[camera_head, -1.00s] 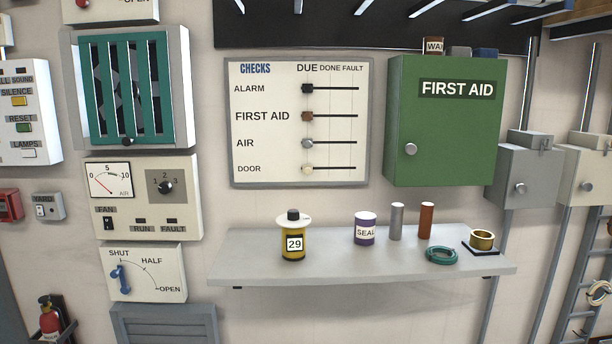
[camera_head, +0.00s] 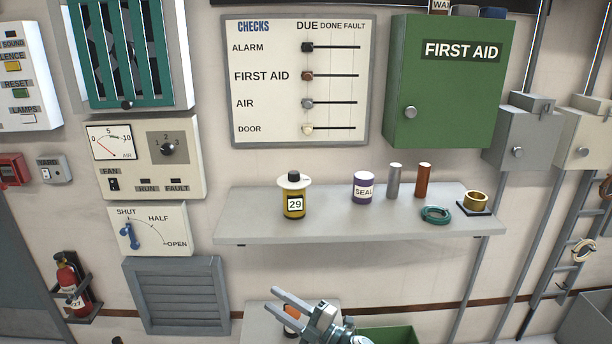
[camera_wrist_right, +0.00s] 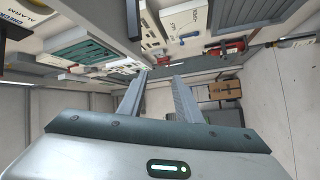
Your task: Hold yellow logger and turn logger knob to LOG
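The yellow logger (camera_head: 293,203) stands upright on the grey wall shelf (camera_head: 260,225). It has a label reading 29, a white disc on top and a dark knob (camera_head: 294,177) above the disc. Which mark the knob faces is too small to read. My right gripper (camera_head: 275,302) is below the shelf, low in the head view, apart from the logger. Its two fingers are spread with nothing between them. They also show apart and empty in the right wrist view (camera_wrist_right: 162,78). My left gripper is not in view.
On the shelf right of the logger are a purple SEAL tin (camera_head: 363,188), a grey cylinder (camera_head: 394,181), a brown cylinder (camera_head: 423,181), a teal ring (camera_head: 436,215) and a brass ring (camera_head: 475,201). A green first aid cabinet (camera_head: 440,100) hangs above. A green bin (camera_head: 390,335) is below.

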